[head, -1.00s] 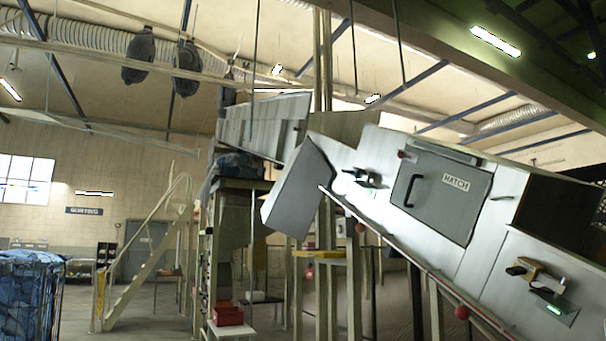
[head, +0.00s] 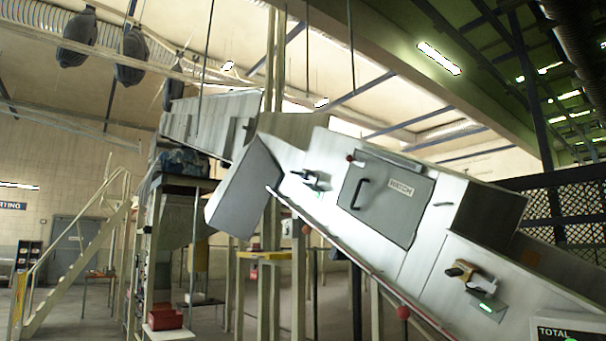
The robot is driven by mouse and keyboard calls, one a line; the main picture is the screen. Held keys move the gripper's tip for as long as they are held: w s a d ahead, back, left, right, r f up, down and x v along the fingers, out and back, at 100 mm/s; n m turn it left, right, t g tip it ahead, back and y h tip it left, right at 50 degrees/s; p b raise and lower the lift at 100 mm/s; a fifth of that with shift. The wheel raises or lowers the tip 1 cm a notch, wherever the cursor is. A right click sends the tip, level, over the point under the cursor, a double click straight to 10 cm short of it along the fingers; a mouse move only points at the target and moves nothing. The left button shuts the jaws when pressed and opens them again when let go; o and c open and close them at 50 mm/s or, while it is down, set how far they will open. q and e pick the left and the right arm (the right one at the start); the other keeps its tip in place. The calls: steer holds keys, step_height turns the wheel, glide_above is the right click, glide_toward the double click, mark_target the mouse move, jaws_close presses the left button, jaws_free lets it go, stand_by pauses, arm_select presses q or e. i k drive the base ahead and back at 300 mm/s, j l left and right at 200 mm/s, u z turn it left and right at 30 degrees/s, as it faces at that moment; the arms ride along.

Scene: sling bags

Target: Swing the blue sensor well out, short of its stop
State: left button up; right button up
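I cannot make out a blue sensor in the head view. One is a dark fitting (head: 314,181) left of the hatch, too small to make out in detail. The other is a tan bracket with a dark end (head: 461,270) at the lower right, above a small plate with a green light (head: 487,308). I cannot tell whether either is the sensor, or how far it is swung. Neither of my grippers is in view.
A grey hatch (head: 387,198) with a black handle is on the chute's side. A TOTAL display (head: 566,330) shows at the bottom right. Stairs (head: 75,255) stand at the left, with open floor nearby.

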mark_target(306, 174)
steer(key=i+j+z, duration=0.4)
steer(key=i+j, duration=0.45)
steer(key=i, duration=0.15)
